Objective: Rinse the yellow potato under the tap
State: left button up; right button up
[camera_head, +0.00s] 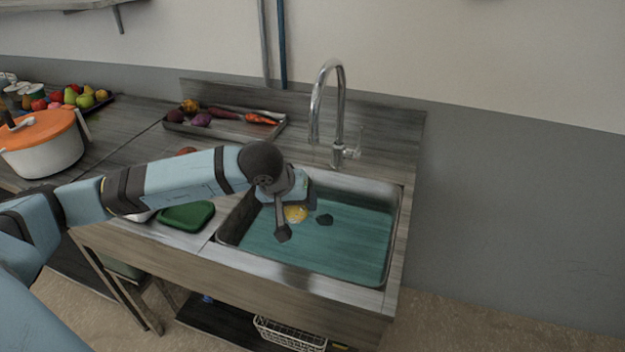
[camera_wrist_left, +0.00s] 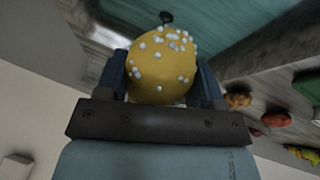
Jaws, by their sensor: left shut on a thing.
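The yellow potato (camera_wrist_left: 162,66) is between the fingers of my left gripper (camera_wrist_left: 165,80), which is shut on it. Several small white dots or droplets cover the potato's surface. In the head view the potato (camera_head: 296,213) shows partly beside the gripper (camera_head: 291,214), over the left part of the sink (camera_head: 318,272). The sink holds teal water or has a teal bottom. The chrome tap (camera_head: 338,110) stands behind the sink, its spout curving forward. I cannot tell whether water is running. My right gripper is out of view.
A vegetable tray (camera_head: 226,124) is at the back, and a white pot with an orange lid (camera_head: 41,142) stands far left. The sink's right side is free.

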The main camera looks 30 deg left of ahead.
aim_at(291, 207)
pick_arm(q)
jog(key=shift+s+d+r, duration=0.1)
jog(key=shift+s+r, duration=0.65)
jog(key=shift+s, duration=0.2)
jog(key=shift+s+d+r, duration=0.1)
jog(key=shift+s+r, duration=0.65)
jog(key=shift+s, duration=0.15)
